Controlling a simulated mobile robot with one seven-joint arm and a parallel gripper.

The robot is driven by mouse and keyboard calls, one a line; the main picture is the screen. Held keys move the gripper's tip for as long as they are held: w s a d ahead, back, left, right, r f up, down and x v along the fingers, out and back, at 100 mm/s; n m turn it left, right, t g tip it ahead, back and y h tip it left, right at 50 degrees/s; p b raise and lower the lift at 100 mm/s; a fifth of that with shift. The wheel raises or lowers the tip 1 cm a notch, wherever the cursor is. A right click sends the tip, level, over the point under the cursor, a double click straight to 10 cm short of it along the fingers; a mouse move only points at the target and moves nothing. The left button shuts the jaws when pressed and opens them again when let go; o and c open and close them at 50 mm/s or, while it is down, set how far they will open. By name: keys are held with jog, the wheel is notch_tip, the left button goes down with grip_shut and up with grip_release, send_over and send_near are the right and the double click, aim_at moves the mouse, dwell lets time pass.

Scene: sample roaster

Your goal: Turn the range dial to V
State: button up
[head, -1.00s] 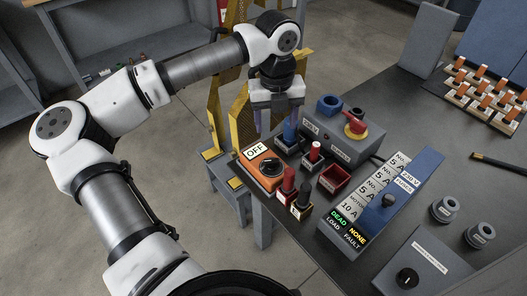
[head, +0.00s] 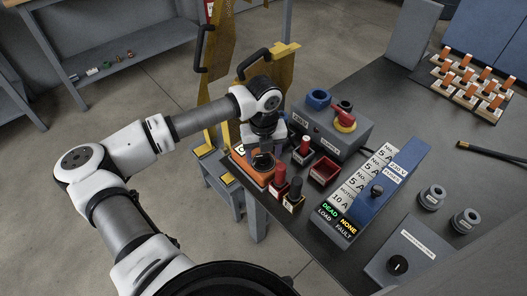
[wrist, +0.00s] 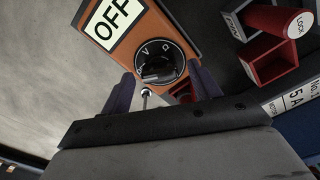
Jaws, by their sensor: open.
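The orange meter (wrist: 166,32) shows in the wrist view with a white display (wrist: 114,20) reading OFF. Its round black range dial (wrist: 159,60) has a V mark near the top left; where its knob points is hard to tell. My gripper (wrist: 161,72) is open, one finger on each side of the dial, and it holds nothing. Whether the fingers touch the knob I cannot tell. In the head view my gripper (head: 262,152) is over the meter (head: 262,179) and hides most of its face and dial.
Red (head: 279,181) and black (head: 294,192) holders stand close right of the meter. A red tray (head: 324,170), a grey box with a red-yellow switch (head: 344,122) and a fuse panel (head: 405,160) lie further right. Yellow stands (head: 262,62) rise behind my gripper.

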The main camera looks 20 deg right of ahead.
jog(key=shift+c, duration=0.3)
jog(key=c, duration=0.9)
jog(key=shift+f+m+b, duration=0.15)
jog(key=shift+m+b, duration=0.15)
jog(key=shift+b, duration=0.25)
jog(key=m+b, duration=0.1)
jog(key=b, duration=0.1)
jog(key=shift+f+m+b, duration=0.15)
jog(key=shift+m+b, duration=0.2)
jog(key=shift+m, duration=0.05)
jog(key=m+b, duration=0.2)
jog(key=b, duration=0.1)
jog(key=shift+m, duration=0.3)
jog(key=m+b, duration=0.3)
jog(key=shift+m, duration=0.3)
jog(key=shift+r+m+b, duration=0.25)
jog(key=shift+m+b, duration=0.85)
jog(key=shift+m, duration=0.4)
